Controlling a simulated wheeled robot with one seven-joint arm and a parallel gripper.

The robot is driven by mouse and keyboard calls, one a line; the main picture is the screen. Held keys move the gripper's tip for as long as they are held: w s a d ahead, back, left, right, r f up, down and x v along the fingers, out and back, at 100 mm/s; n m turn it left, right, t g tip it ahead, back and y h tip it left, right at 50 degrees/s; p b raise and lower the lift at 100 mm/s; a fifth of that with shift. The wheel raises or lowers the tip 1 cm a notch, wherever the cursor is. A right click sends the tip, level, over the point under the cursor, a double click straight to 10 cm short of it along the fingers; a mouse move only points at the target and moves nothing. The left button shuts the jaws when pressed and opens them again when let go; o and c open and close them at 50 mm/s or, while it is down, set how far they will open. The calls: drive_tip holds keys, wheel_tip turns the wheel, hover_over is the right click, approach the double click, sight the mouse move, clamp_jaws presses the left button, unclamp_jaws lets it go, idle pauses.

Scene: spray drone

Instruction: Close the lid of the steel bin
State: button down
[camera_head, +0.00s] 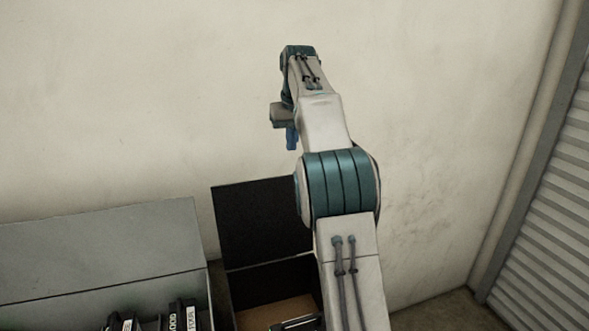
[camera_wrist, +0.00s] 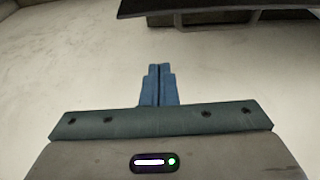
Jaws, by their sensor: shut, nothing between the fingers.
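The grey bin, which looks like the steel bin (camera_head: 60,312), stands at the lower left of the head view, cut off by the frame. Its grey lid (camera_head: 100,247) is raised and tilted back near the wall. Dark items with white lettering are inside it. My gripper (camera_head: 291,140) is in the air in front of the wall, up and to the right of the grey lid and apart from it. In the wrist view my gripper (camera_wrist: 158,70) has its blue fingers together with nothing between them.
A black box (camera_head: 262,222) with its lid standing open is right of the grey bin, partly behind my arm. A dark panel edge (camera_wrist: 220,8) crosses the top of the wrist view. A ribbed shutter (camera_head: 548,220) is at the right. The wall above is bare.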

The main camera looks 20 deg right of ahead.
drive_tip(key=x, duration=0.8)
drive_tip(key=shift+s+r, duration=0.25)
drive_tip(key=shift+s, duration=0.8)
drive_tip(key=shift+s+r, duration=0.3)
drive_tip(key=shift+s, duration=0.7)
drive_tip(key=shift+s+f, duration=0.1)
